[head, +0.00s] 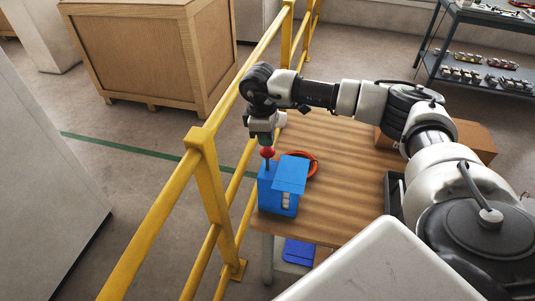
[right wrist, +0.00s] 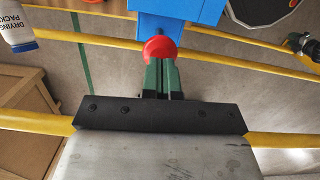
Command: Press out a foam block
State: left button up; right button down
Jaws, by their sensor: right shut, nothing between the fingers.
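A blue press-like device (head: 267,199) stands on the near left corner of the wooden table, with a flat blue plate (head: 291,174) on top. A lever with a red ball knob (head: 267,152) rises from it. The knob also shows in the right wrist view (right wrist: 159,48). Small pale pieces (head: 286,201) show in the device's front opening; I cannot tell if they are foam. My right gripper (head: 266,143) points down at the knob. Its green fingers (right wrist: 161,72) are shut and empty, with their tips at the knob, apparently touching it. My left gripper is not in view.
An orange-red ring-shaped item (head: 314,160) lies behind the device on the table (head: 335,190). A cardboard box (head: 474,139) is at the table's far right. A yellow railing (head: 208,180) runs close along the table's left side. A wooden crate (head: 150,55) stands beyond it.

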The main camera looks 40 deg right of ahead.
jog(key=shift+f, duration=0.55)
